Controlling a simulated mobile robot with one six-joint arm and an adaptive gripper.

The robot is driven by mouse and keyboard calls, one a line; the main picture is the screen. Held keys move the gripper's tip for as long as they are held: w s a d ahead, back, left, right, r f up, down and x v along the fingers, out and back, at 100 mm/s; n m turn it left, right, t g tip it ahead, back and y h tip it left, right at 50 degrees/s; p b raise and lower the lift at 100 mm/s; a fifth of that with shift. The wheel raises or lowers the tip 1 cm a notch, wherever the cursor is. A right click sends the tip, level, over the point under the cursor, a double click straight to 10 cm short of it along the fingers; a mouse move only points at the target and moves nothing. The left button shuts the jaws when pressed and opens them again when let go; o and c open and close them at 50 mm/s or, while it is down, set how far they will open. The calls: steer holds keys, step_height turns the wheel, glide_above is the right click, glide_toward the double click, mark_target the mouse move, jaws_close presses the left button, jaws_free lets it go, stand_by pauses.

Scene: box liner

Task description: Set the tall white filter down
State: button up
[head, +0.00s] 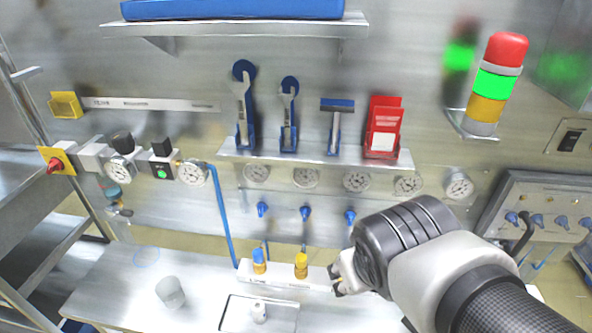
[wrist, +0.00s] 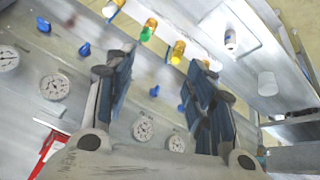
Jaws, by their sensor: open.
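A plain white cylinder (head: 171,292) stands upright on the bench at the lower left in the head view; a white cylinder (wrist: 267,83) also shows at the right of the wrist view. A smaller white piece (head: 258,312) stands in a shallow tray (head: 232,319); in the wrist view a white piece with a dark band (wrist: 230,40) shows. I cannot tell for sure which is the tall white filter. My gripper (head: 345,277) is open and empty, right of both pieces and near the right end of the white rail. Its spread fingers frame the wrist view (wrist: 162,68).
Blue-capped (head: 259,262) and yellow-capped (head: 301,265) pieces stand on the white rail (head: 280,282). Blue valves (head: 305,213) and gauges line the back panel. A shelf (head: 310,156) holds tools and a red holder (head: 382,128). A clear ring (head: 146,257) lies on the bench's left.

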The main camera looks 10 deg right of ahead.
steer(key=s+a+r+y, duration=0.1)
steer(key=s+a, duration=0.2)
steer(key=s, duration=0.3)
steer(key=shift+a+m+g+y, duration=0.35)
steer(key=shift+m+g+y, duration=0.05)
steer(key=shift+w+r, duration=0.1)
step_height(320, 180, down, 8)
steer(key=b, duration=0.7)
steer(key=shift+r, duration=0.45)
